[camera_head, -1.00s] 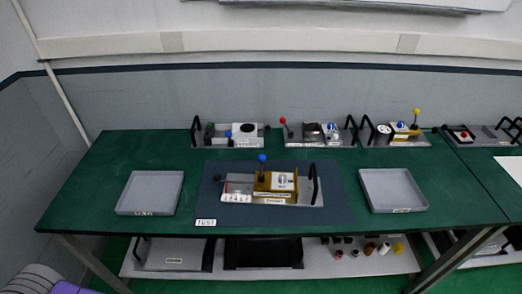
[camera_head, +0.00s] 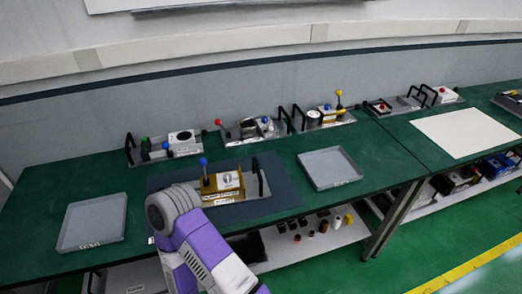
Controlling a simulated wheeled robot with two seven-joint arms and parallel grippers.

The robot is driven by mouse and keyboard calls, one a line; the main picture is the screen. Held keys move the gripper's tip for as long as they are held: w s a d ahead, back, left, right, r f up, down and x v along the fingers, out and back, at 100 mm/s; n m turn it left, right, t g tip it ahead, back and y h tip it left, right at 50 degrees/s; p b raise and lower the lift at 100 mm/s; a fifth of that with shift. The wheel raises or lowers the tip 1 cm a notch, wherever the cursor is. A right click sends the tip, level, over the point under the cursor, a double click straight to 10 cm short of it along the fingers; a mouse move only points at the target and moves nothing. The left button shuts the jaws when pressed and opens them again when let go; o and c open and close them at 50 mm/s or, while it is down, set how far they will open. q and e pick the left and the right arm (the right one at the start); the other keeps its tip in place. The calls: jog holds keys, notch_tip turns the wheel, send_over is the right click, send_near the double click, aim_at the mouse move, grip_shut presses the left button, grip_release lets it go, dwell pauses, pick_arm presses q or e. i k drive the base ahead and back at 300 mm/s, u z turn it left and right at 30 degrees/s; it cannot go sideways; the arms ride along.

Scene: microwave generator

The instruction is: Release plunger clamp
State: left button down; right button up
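The fixture in use (camera_head: 228,184) stands on a dark mat (camera_head: 285,203) at the middle of the green table. It has a brass-coloured block (camera_head: 215,197) with a white top piece, an upright lever with a blue ball (camera_head: 203,161), and a black handle (camera_head: 258,176) at its right end. I cannot tell for certain which part is the plunger clamp. My purple and grey arm comes up from the bottom and covers the left part of the fixture. No gripper fingers show on either side.
Grey trays lie left (camera_head: 93,222) and right (camera_head: 330,167) of the mat. Several other fixtures with ball levers stand along the back edge, including one with a yellow ball (camera_head: 338,93). A pale sheet (camera_head: 466,132) lies on the right table. A shelf below holds small parts.

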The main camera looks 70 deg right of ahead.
aim_at(203, 161)
jog(key=z, duration=2.2)
